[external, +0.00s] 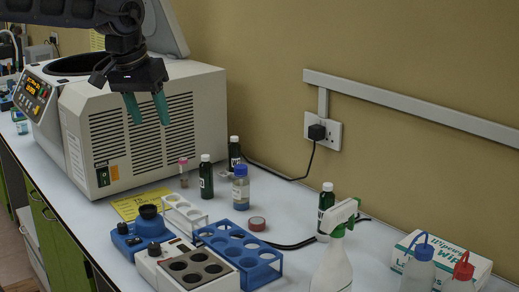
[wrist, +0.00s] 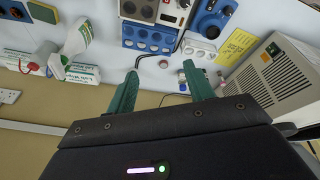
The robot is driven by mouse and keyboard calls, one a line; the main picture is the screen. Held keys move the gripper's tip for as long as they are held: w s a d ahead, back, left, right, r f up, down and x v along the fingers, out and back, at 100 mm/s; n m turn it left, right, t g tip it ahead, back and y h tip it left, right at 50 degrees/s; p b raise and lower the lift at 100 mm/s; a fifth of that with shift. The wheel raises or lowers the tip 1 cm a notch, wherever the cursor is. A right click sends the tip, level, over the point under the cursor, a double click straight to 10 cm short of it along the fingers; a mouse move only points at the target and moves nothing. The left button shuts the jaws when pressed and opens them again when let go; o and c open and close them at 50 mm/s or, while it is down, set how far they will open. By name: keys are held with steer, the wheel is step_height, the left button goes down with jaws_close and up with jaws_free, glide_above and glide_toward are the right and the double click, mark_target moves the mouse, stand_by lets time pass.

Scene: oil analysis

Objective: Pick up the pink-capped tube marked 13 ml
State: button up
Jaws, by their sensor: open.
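The pink-capped tube (external: 183,172) stands upright on the white bench in the external view, in front of the centrifuge's right side and left of a dark green bottle. Its marking is too small to read. My gripper (external: 146,108) is open and empty, its two teal fingers pointing down in front of the centrifuge's vented side. It is above and left of the tube, well apart from it.
Dark bottles (external: 206,176) and a blue-capped bottle (external: 240,187) stand close right of the tube. A white rack (external: 184,214), blue rack (external: 240,250) and blue mixer (external: 140,235) are in front. The centrifuge (external: 150,125) stands behind left. A spray bottle (external: 335,255) is at right.

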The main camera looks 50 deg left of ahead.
steer(key=w+a+n, duration=0.3)
steer(key=w+a, duration=0.5)
steer(key=w, duration=0.4)
steer(key=n+g, duration=0.3)
steer(key=n, duration=0.6)
glide_above(183, 169)
steer(key=a, duration=0.1)
steer(key=f, duration=2.5)
steer(key=shift+w+a+f, duration=0.1)
steer(key=shift+w+f, duration=0.15)
steer(key=shift+w, duration=0.05)
steer(key=shift+a+f+n, duration=0.25)
steer(key=shift+f+n, duration=0.05)
steer(key=shift+f, duration=0.15)
steer(key=shift+w+d+f, duration=0.1)
steer(key=shift+d+f, duration=0.05)
steer(key=shift+f, duration=2.45)
steer(key=shift+d+f, duration=0.1)
steer(key=shift+f, duration=2.5)
steer(key=c, duration=1)
steer(key=shift+c, duration=0.2)
steer(key=shift+r, duration=0.15)
